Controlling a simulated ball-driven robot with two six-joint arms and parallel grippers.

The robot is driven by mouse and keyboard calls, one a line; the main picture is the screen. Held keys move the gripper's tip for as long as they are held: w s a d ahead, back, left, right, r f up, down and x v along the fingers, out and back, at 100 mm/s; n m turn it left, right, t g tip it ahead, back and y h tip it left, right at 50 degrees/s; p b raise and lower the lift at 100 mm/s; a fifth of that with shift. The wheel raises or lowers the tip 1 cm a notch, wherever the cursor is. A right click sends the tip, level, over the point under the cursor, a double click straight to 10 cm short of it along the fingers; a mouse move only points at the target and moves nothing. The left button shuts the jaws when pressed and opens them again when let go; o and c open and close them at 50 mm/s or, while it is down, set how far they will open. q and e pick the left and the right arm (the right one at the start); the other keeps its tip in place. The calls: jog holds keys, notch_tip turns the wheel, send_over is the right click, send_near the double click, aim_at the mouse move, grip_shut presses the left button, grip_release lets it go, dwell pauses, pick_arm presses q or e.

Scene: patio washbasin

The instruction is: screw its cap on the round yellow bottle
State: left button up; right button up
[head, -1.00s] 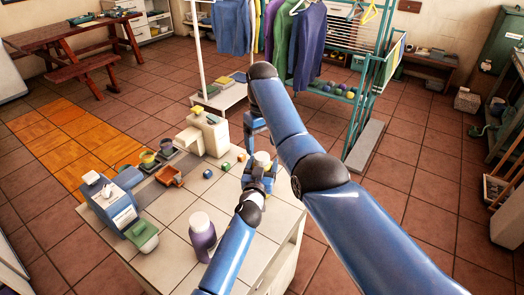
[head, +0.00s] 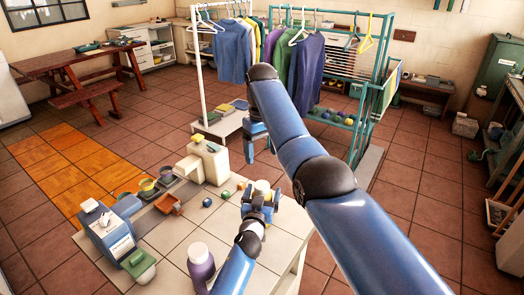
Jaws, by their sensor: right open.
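My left gripper (head: 260,202) is low over the front right part of the tiled counter (head: 175,252). Its fingers sit on both sides of a small round pale-yellow thing, which looks like the round yellow bottle (head: 262,186). Its pale top shows above the fingers; its lower part is hidden by them. My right gripper (head: 259,152) hangs fingers down, open, above and slightly behind the bottle, apart from it. Its arm crosses the right of the view. I see nothing between its fingers. I cannot make out the cap as a separate thing.
A purple bottle with a white top (head: 200,264) stands at the counter's front edge. A clothes rack (head: 197,70) is beyond.

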pick_arm(q)
jog(key=shift+o, duration=0.6)
jog(key=shift+s, duration=0.1)
jog(key=s+a, duration=0.2)
jog(key=s, duration=0.8)
jog(key=shift+s, duration=0.25)
